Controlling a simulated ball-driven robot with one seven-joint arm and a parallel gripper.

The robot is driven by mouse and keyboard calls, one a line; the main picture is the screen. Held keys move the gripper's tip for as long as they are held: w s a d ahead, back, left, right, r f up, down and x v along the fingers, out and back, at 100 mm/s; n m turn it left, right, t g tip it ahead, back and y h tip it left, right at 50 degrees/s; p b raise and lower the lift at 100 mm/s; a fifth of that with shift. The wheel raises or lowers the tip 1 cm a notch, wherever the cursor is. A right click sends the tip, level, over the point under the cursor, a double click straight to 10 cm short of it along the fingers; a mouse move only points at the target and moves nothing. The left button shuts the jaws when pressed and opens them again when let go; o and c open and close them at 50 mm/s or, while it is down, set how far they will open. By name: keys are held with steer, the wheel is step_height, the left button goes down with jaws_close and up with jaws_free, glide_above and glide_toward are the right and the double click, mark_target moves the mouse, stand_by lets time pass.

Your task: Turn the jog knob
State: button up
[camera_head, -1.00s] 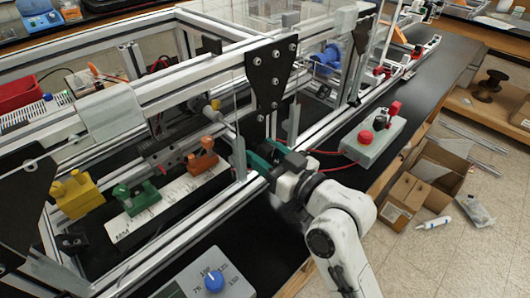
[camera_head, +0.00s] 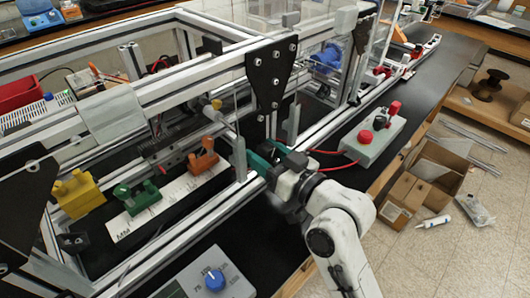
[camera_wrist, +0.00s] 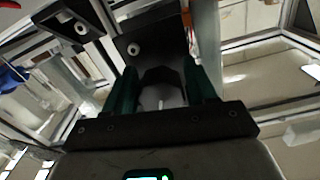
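My gripper (camera_head: 265,155) reaches in at the near rail of the frame, beside an upright post. In the wrist view its two teal fingers (camera_wrist: 160,85) stand apart. A dark rounded part with a pale mark (camera_wrist: 160,98) shows in the gap between them; I cannot tell whether it is a knob or whether the fingers touch it. A blue knob (camera_head: 214,279) sits on a grey box (camera_head: 236,286) at the bottom of the head view, with numbers around it. It is well away from my gripper. I cannot tell whether it is the jog knob.
The aluminium frame (camera_head: 190,232) has posts and a black bracket plate (camera_head: 270,75) close to my gripper. Orange (camera_head: 203,160), green (camera_head: 135,198) and yellow (camera_head: 78,194) blocks stand inside. A grey box with a red button (camera_head: 365,137) and red cables is at right.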

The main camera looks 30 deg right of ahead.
steer(key=shift+s+d+f, duration=0.15)
steer(key=shift+s, duration=0.35)
steer(key=b+v, duration=0.2)
steer(key=v, duration=0.7)
steer(key=shift+s, duration=0.35)
steer(key=shift+d, duration=0.1)
